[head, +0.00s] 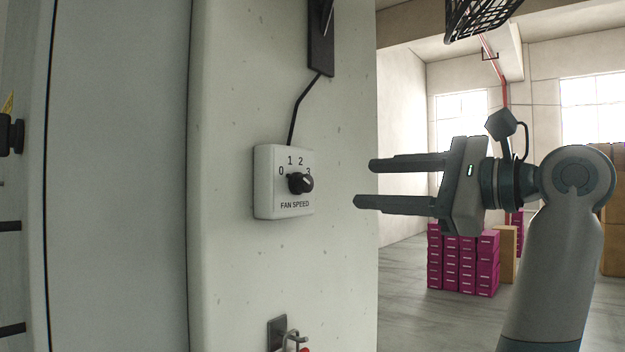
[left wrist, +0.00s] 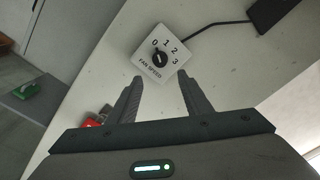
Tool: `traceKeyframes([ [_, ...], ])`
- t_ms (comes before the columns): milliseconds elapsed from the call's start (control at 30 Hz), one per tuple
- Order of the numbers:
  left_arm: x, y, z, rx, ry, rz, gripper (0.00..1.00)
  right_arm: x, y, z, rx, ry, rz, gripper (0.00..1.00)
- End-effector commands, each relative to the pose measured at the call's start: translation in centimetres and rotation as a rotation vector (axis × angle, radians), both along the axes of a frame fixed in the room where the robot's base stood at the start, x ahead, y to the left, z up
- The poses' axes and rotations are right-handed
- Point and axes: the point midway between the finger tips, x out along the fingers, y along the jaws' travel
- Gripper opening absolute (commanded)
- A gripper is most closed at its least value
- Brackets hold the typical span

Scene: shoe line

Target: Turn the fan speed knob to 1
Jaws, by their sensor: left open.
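The fan speed knob (head: 300,183) is a small black dial on a white plate (head: 267,205) marked 0, 1, 2, 3 and FAN SPEED, fixed to a pale pillar. I cannot tell for sure which number it points to. My left gripper (head: 365,184) is open and empty, to the right of the knob and apart from it, its two fingers pointing left. In the left wrist view the knob (left wrist: 160,59) lies ahead, just beyond the gap between the fingertips (left wrist: 160,79). My right gripper is not in view.
A black cable (head: 297,105) runs up from the plate to a dark bracket (head: 320,50). A metal hook (head: 290,338) sits lower on the pillar (head: 230,270). Magenta boxes (head: 462,262) are stacked on the floor behind. The space between fingers and knob is clear.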

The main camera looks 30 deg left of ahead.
Motion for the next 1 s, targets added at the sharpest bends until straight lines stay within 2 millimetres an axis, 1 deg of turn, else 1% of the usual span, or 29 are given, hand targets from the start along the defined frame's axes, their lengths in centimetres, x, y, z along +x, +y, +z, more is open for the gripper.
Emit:
traceKeyframes([
  [67, 0.1, 1.3, 0.2, -0.002, 0.0, 0.001, 0.45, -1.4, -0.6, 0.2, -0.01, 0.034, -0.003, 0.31],
  [100, 0.2, 1.9, 0.2, -0.002, 0.0, 0.001, 0.45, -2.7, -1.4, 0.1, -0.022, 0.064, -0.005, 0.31],
  [133, 0.3, 2.5, 0.2, 0.0, 0.0, 0.002, 0.45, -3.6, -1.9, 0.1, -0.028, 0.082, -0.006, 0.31],
  [200, 0.4, 3.8, 0.3, -0.001, -0.001, 0.004, 0.45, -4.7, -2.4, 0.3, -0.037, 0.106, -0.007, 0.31],
  [300, 0.6, 5.6, 0.3, 0.001, -0.002, 0.004, 0.45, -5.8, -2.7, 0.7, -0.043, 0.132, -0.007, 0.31],
  [500, 1.0, 9.2, 0.4, 0.001, 0.0, 0.004, 0.45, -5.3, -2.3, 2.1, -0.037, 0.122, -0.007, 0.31],
  [700, 1.4, 11.9, 0.3, 0.0, 0.0, 0.002, 0.45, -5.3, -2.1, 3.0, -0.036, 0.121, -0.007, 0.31],
  [833, 1.6, 13.0, 0.1, 0.001, 0.0, 0.001, 0.45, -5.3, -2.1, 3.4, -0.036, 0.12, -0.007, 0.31],
  [1000, 1.6, 13.4, 0.0, 0.0, 0.0, 0.0, 0.45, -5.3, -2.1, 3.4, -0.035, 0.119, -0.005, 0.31],
])
